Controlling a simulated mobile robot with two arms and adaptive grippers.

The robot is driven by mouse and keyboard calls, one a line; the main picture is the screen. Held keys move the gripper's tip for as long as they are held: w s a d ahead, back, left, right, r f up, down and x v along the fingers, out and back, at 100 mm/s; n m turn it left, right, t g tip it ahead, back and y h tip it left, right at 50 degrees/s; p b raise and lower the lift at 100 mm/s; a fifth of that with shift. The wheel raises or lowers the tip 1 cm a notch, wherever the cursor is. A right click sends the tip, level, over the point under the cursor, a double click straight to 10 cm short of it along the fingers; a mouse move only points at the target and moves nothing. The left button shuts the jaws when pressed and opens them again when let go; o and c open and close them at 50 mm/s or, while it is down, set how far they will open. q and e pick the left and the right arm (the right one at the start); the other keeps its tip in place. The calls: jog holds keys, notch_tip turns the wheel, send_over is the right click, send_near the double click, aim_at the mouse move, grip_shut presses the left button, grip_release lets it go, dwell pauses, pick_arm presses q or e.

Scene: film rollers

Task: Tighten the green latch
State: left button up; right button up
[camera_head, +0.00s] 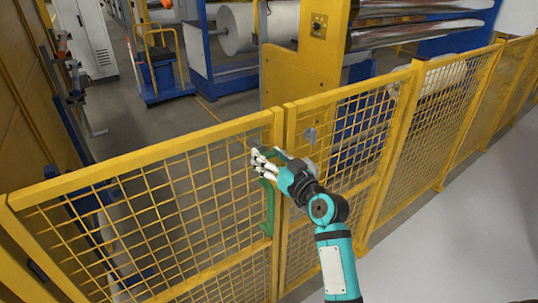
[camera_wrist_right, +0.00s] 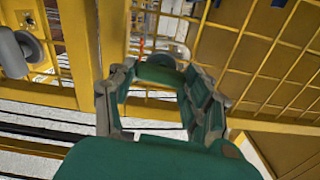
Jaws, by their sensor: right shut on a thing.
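The green latch is on the yellow mesh gate, where two gate frames meet. In the head view a small green part (camera_head: 271,152) shows at my right fingers, and a longer upright green bar (camera_head: 267,207) shows just below on the post. I cannot tell whether the two parts are joined. My right gripper (camera_head: 261,162) is at the upper part, with its fingers closed around it. In the right wrist view a green piece (camera_wrist_right: 155,73) sits between the fingertips of the gripper (camera_wrist_right: 157,82). My left gripper is not in view.
The yellow mesh fence (camera_head: 180,180) runs across the view and on to the right. A grey fitting (camera_head: 310,135) is on the frame right of the latch. Behind stand a yellow machine panel (camera_head: 290,75), white rolls (camera_head: 245,28) and a blue trolley (camera_head: 165,80). Grey floor at lower right is clear.

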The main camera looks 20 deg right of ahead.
jog(key=m+p, duration=0.2)
jog(key=m, duration=0.1)
jog(key=shift+d+r, duration=0.1)
jog(key=shift+r, duration=0.05)
jog(key=m+p, duration=0.2)
jog(key=m, duration=0.3)
jog(key=shift+p, duration=0.35)
jog(key=m+p, duration=0.2)
jog(key=m, duration=0.2)
jog(key=shift+d, duration=0.1)
jog(key=shift+f+m+p, duration=0.25)
jog(key=shift+m+p, duration=0.5)
jog(key=shift+m, duration=1.05)
jog(key=o, duration=1.2)
